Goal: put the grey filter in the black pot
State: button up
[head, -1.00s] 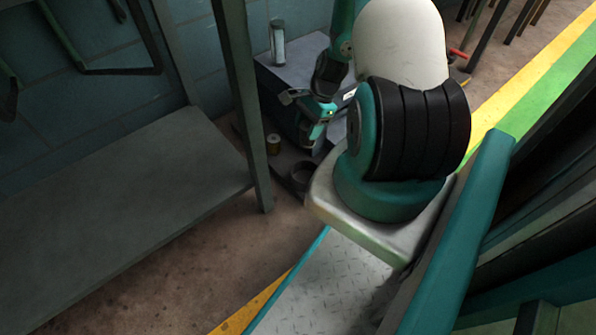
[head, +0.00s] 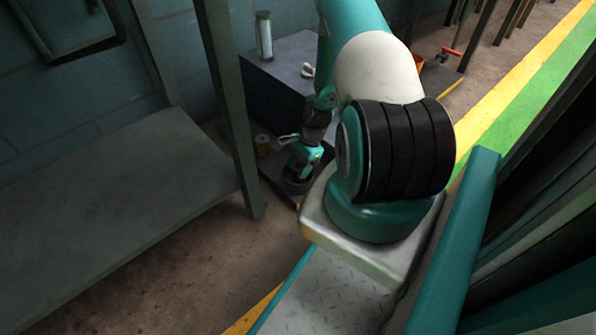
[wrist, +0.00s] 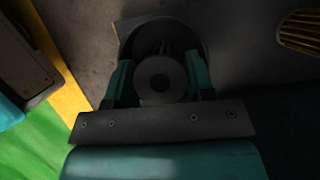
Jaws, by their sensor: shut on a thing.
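The black pot (wrist: 128,40) shows behind the filter as a dark round opening. In the head view my gripper (head: 299,170) points down at the black pot (head: 294,187), right over its mouth. The filter is hidden there. I cannot tell how far the filter reaches into the pot.
A dark box (head: 280,75) behind carries a clear cylinder (head: 264,36) and a small white item (head: 308,70). A post (head: 226,110) and a grey bench (head: 110,205) stand to the left.

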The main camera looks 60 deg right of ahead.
jog(key=shift+f, duration=0.1)
jog(key=shift+f, duration=0.15)
jog(key=o, duration=0.7)
jog(key=p+v, duration=0.7)
jog(key=v, duration=0.5)
jog(key=shift+p, duration=0.4)
